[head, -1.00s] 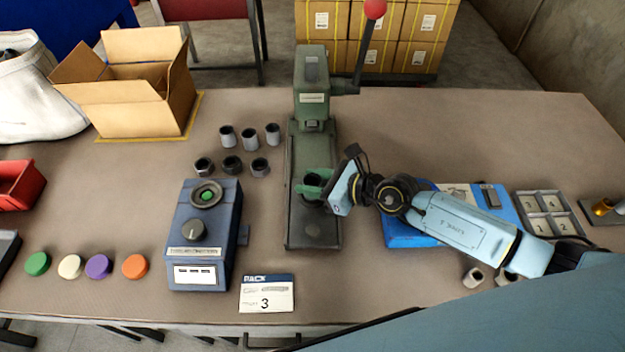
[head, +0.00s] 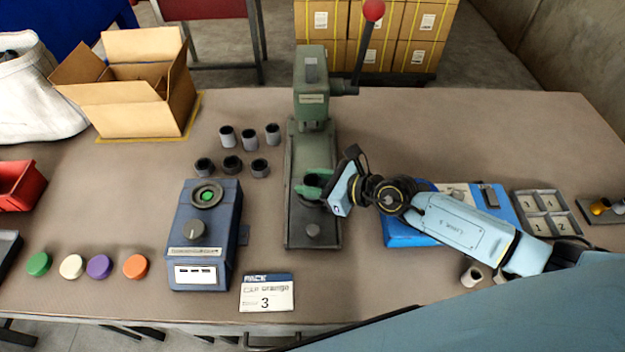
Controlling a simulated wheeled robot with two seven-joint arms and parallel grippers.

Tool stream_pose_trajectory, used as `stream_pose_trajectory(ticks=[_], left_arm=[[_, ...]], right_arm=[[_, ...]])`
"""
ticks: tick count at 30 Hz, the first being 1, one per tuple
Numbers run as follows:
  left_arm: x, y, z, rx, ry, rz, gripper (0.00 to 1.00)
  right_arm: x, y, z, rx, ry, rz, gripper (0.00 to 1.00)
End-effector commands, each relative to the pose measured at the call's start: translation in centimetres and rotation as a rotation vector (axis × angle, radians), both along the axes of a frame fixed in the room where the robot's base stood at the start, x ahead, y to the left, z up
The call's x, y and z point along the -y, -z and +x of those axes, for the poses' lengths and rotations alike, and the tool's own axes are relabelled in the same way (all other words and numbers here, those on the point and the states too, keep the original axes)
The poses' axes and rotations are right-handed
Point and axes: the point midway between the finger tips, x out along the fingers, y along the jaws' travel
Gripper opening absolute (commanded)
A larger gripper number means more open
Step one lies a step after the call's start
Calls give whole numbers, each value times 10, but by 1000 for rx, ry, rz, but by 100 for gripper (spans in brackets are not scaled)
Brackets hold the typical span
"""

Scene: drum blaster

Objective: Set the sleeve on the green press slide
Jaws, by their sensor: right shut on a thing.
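The green press (head: 312,100) stands at the centre back, with a red-knobbed lever at its right. Its long green slide (head: 313,215) runs toward me and has a round knob near its front end. My right gripper (head: 313,185) is over the middle of the slide, with its green fingers shut on a dark sleeve (head: 313,180). The fingers hide much of the sleeve. I cannot tell whether the sleeve touches the slide. My left gripper is not in view.
Several other sleeves (head: 250,138) stand in two rows left of the press. A blue control box (head: 205,240), a card (head: 267,293) and coloured caps (head: 99,267) are at the front left. A blue case (head: 410,232) and a numbered tray (head: 548,215) lie right, beneath and beyond my arm.

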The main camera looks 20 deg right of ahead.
Motion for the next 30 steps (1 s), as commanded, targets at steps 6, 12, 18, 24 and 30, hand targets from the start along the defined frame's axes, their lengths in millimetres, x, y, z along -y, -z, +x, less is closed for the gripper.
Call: stream_pose_trajectory(ticks=[6, 12, 18, 24, 30], left_arm=[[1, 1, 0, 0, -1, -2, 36], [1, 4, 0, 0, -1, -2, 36], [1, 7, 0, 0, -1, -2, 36], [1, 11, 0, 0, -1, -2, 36], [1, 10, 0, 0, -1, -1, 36]], right_arm=[[0, 0, 0, 2, 1, 1, 5], [0, 4, 0, 1, 0, 2, 5], [0, 8, 0, 1, 0, 2, 5], [0, 12, 0, 1, 0, 2, 5], [0, 12, 0, 1, 0, 1, 44]])
